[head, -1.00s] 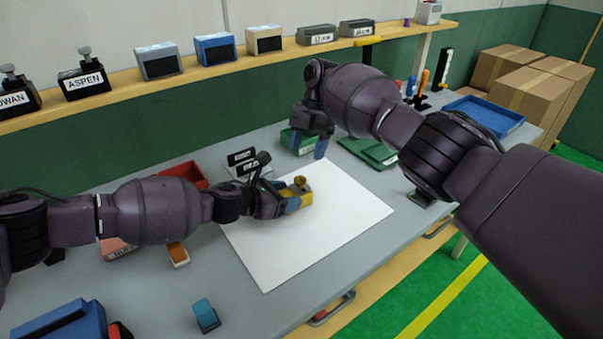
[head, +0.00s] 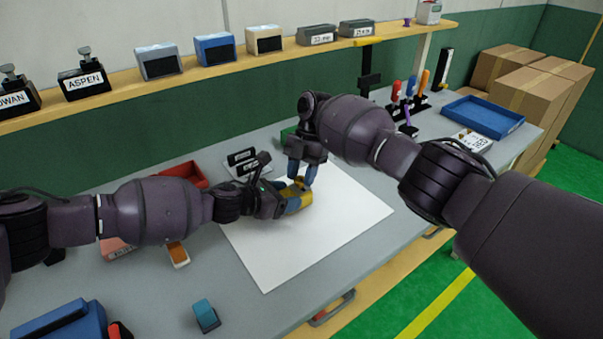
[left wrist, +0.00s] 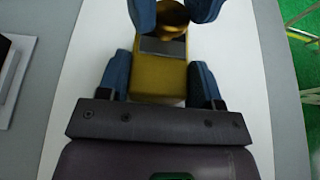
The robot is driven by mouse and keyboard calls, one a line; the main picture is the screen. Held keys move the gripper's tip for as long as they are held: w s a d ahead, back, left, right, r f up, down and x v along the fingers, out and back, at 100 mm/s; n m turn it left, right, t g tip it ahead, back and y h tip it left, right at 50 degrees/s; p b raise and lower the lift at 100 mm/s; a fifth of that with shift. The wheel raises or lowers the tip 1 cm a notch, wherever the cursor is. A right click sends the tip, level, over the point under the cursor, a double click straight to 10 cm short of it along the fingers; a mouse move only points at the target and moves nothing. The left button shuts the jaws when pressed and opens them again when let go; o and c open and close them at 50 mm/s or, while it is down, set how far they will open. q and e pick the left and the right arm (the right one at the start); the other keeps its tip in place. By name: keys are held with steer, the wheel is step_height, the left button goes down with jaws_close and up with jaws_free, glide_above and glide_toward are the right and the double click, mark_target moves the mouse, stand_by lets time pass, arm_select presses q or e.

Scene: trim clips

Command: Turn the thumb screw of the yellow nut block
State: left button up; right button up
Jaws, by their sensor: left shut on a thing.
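The yellow nut block (head: 304,201) sits over the white sheet on the bench, and it also shows in the left wrist view (left wrist: 158,82). My left gripper (head: 291,203) is shut on the block, with one blue finger along each side. The brass-coloured thumb screw (left wrist: 173,16) stands on the block at the top of the left wrist view. My right gripper (head: 302,178) points down from above, its two blue fingers apart, one on each side of the screw. I cannot tell whether those fingers touch the screw.
The white sheet (head: 340,220) is clear right of the block. A red bin (head: 188,174) and black-labelled holders (head: 243,160) stand behind my left arm. A blue tray (head: 484,116) and upright coloured tools (head: 410,95) are at the back right.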

steer(key=c, duration=0.5)
